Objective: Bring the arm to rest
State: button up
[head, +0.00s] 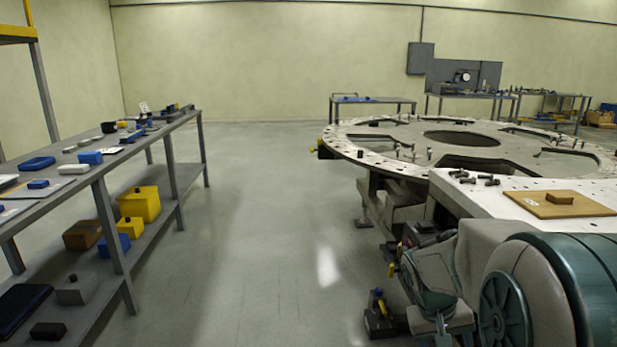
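My arm is in the lower right of the head view, folded low beside the white-topped table. Its large teal and grey links fill the corner. My gripper (386,285) is at the left end of the arm, low over the floor and below the turret plate's edge. Its two dark fingers with yellow parts stand apart, and I see floor between them. I see nothing held. Part of the hand is hidden by its own links.
The round turret plate (350,141) stands close behind my arm. The white table (500,203) beside it carries bolts and a brown board (530,211). A grey shelf bench (80,186) with boxes stands left. The floor (270,220) between is clear. Benches line the back.

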jog(key=s+a+r+t+y+p, duration=0.1)
jog(key=s+a+r+y+p, duration=0.1)
jog(key=s+a+r+p, duration=0.3)
jog(key=s+a+r+n+t+y+p, duration=0.1)
jog(key=s+a+r+p, duration=0.4)
jog(key=r, duration=0.6)
jog(key=shift+s+a+r+t+y+p, duration=0.15)
jog(key=shift+s+a+t+y+p, duration=0.25)
jog(key=shift+s+a, duration=0.7)
jog(key=shift+s+d, duration=0.15)
jog(key=shift+d, duration=0.1)
